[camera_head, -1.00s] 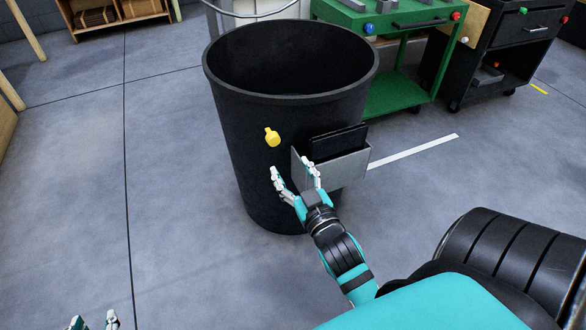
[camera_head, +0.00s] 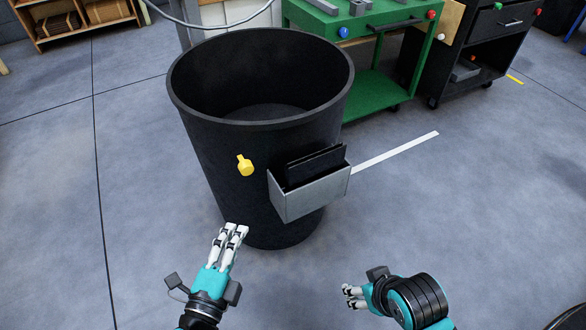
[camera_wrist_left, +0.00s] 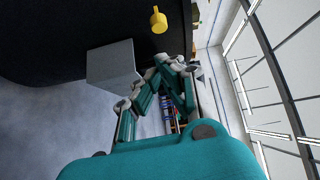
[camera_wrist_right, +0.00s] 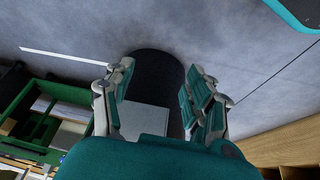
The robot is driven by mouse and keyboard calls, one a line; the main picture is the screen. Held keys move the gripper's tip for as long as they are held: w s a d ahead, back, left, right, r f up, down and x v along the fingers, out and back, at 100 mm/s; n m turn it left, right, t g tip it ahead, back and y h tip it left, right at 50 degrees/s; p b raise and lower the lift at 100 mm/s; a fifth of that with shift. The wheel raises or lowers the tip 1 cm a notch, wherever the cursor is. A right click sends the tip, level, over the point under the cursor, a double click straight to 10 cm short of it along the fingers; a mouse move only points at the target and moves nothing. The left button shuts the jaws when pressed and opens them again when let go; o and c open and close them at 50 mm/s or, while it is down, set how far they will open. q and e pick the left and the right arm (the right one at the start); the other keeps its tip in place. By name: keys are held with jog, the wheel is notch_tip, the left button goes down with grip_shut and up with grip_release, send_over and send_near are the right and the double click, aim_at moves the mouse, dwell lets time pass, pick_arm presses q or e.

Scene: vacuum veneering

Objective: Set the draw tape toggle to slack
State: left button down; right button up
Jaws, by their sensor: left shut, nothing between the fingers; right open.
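The draw tape toggle is a small yellow knob with a short tab (camera_head: 245,166) on the outer wall of the black bin (camera_head: 225,195). Its tab points up and slightly left in the head view. The toggle also shows at the top of the left wrist view (camera_wrist_left: 158,20). My left gripper (camera_head: 236,230) is shut and empty, in front of the bin and below the toggle, apart from it. My right gripper (camera_head: 350,296) is open and empty over the floor, right of and below the bin. The right wrist view shows its spread fingers (camera_wrist_right: 160,78).
A grey holder (camera_head: 310,194) with dark flat pieces (camera_head: 315,166) projects from the bin wall right of the toggle. A green workbench (camera_head: 385,70) and a black cabinet (camera_head: 480,50) stand behind. The floor left and right of the bin is clear.

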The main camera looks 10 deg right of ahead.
aim_at(243, 170)
pick_arm(q)
jog(key=w+d+m, duration=0.1)
jog(key=w+d, duration=0.3)
jog(key=w, duration=0.8)
jog(key=shift+w+d+g+h, duration=0.25)
jog(key=shift+d+g+h, duration=0.05)
jog(key=shift+d+h, duration=0.1)
pick_arm(e)
jog(key=shift+s+d+f+g, duration=0.15)
jog(key=shift+s+g, duration=0.15)
jog(key=shift+s, duration=0.4)
jog(key=shift+s+d+g, duration=0.1)
jog(key=shift+s+g, duration=0.2)
jog(key=shift+s, duration=0.35)
pick_arm(q)
jog(key=shift+w+a+p, duration=0.1)
jog(key=shift+w+a, duration=0.15)
jog(key=shift+w, duration=0.55)
jog(key=shift+w+a+p, duration=0.15)
jog(key=shift+w+a, duration=0.1)
jog(key=shift+w, duration=0.5)
jog(key=shift+w+a+p, duration=0.1)
jog(key=shift+w+a, duration=0.15)
jog(key=shift+w, duration=0.55)
pick_arm(e)
jog(key=shift+r, duration=0.2)
